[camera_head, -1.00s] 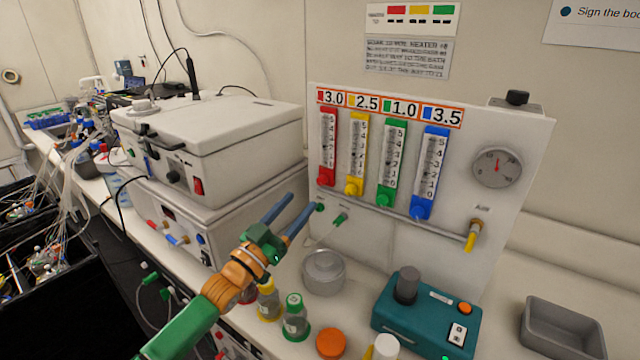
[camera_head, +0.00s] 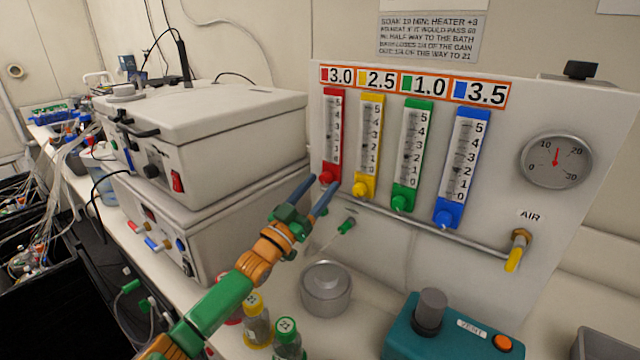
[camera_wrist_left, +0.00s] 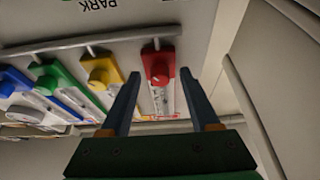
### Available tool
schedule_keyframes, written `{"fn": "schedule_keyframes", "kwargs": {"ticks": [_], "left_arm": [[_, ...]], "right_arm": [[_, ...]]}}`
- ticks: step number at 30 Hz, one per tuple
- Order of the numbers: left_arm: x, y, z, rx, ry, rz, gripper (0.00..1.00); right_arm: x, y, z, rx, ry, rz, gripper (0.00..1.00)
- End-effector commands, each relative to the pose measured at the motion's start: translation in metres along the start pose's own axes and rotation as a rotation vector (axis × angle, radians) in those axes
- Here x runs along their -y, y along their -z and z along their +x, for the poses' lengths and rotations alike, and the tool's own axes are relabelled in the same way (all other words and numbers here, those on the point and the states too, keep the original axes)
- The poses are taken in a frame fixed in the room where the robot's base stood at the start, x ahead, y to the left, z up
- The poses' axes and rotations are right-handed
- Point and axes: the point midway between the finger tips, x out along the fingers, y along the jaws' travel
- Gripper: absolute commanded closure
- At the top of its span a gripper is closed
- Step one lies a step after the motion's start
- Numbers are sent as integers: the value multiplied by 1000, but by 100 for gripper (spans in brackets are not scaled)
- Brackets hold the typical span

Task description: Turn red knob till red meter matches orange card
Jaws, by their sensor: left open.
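The red meter (camera_head: 333,130) is the leftmost of the upright flow meters on the white panel, with a red knob (camera_head: 327,178) at its foot. The orange card (camera_head: 412,85) above reads 3.0 beside red, then 2.5 yellow, 1.0 green and 3.5 blue. The red meter's float is too small to read. My left gripper (camera_head: 313,187) is open, its blue fingers pointing at the red knob. In the left wrist view the red knob (camera_wrist_left: 159,77) shows between and beyond the two fingertips (camera_wrist_left: 160,80), with nothing gripped. My right gripper is not in view.
Yellow (camera_head: 368,145), green (camera_head: 411,150) and blue (camera_head: 463,165) meters stand close to the right of the red one. A metal pipe (camera_head: 430,235) runs below them. A white boxy instrument (camera_head: 205,135) stands left. A grey round pot (camera_head: 326,288) and bottles (camera_head: 256,325) stand below.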

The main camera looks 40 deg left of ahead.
Motion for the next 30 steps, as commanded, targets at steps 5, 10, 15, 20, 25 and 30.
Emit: {"fn": "schedule_keyframes", "kwargs": {"ticks": [5,10,15,20,25,30], "left_arm": [[0,0,7,1,0,2,38],[0,0,6,1,0,1,38],[0,0,6,1,0,1,81],[0,0,6,1,0,1,100],[0,-1,6,1,-4,11,100],[1,-2,6,2,-26,63,100]], "right_arm": [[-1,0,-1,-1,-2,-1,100],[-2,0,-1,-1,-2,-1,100],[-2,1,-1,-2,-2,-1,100],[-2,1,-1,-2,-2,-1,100],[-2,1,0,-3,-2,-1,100],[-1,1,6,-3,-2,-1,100]]}}
